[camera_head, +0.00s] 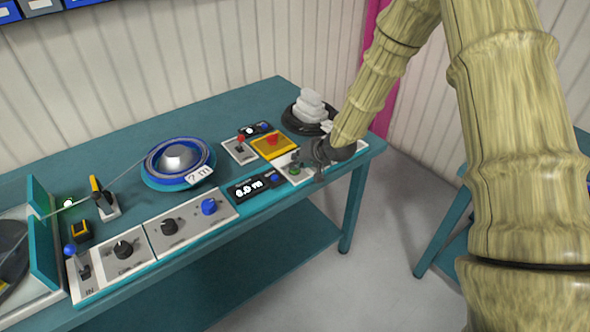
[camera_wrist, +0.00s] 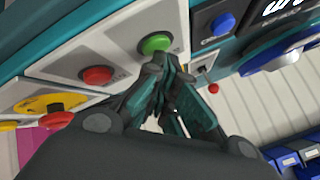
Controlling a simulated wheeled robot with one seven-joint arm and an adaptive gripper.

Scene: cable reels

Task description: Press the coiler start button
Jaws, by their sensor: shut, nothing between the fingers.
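A green button (camera_head: 294,169) sits on a light panel at the front right of the teal bench. In the wrist view the green button (camera_wrist: 155,43) is lit and domed, with a red button (camera_wrist: 97,75) on the same panel. My gripper (camera_head: 319,170) is shut and empty at the right end of this panel, and partly hides it in the head view. In the wrist view the closed fingertips (camera_wrist: 170,72) are close to the green button, just below it in the picture; I cannot tell whether they touch it. The panel's lettering is not readable.
A display (camera_head: 250,187) reading 0.0 m is left of the button panel. Behind are a yellow box with a red button (camera_head: 272,141) and a lever (camera_head: 240,147). A blue reel (camera_head: 180,160) and a dark stand with white coils (camera_head: 309,108) stand farther back.

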